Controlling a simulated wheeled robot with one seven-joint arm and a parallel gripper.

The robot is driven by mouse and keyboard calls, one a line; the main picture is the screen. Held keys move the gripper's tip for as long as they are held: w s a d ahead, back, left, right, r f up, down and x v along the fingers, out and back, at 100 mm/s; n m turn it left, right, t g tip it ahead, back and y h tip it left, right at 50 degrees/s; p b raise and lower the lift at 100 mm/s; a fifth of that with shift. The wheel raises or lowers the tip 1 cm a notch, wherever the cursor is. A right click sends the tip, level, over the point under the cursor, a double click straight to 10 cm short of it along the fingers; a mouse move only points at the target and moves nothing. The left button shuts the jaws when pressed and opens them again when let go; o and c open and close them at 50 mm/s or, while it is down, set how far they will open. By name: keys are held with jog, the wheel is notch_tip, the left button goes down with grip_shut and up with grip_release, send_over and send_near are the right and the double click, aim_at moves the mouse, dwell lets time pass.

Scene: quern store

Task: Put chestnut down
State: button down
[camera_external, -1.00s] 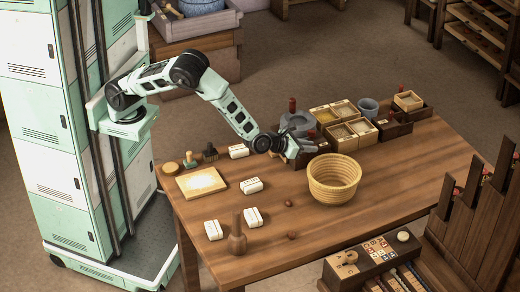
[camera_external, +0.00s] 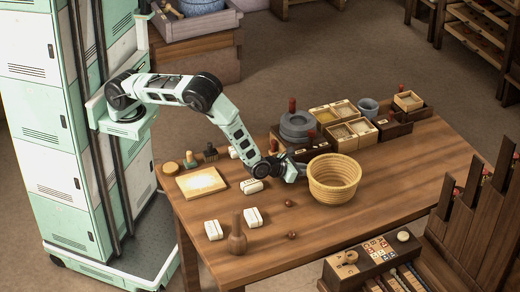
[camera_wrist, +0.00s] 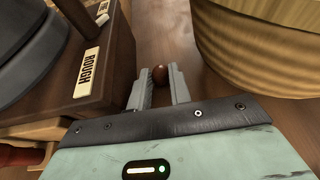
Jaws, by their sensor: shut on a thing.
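My gripper (camera_external: 300,171) is low over the table, just left of the woven basket (camera_external: 335,190). In the wrist view my gripper (camera_wrist: 159,78) is shut on a brown chestnut (camera_wrist: 160,74), held between its fingertips. The basket's side (camera_wrist: 262,50) rises close on the right there. In the external view the held chestnut cannot be made out. Two other small brown chestnuts lie on the table, one (camera_external: 289,203) near the basket and one (camera_external: 292,235) nearer the front edge. Whether the held chestnut touches the table cannot be told.
A dark wooden box labelled "ROUGH" (camera_wrist: 88,72) bears a grey round stone (camera_external: 297,125) and stands close left in the wrist view.

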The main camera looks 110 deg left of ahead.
jog(key=shift+f, duration=0.1)
jog(key=shift+f, duration=0.15)
jog(key=c, duration=1.6)
grip_release()
jog(key=shift+o, duration=0.2)
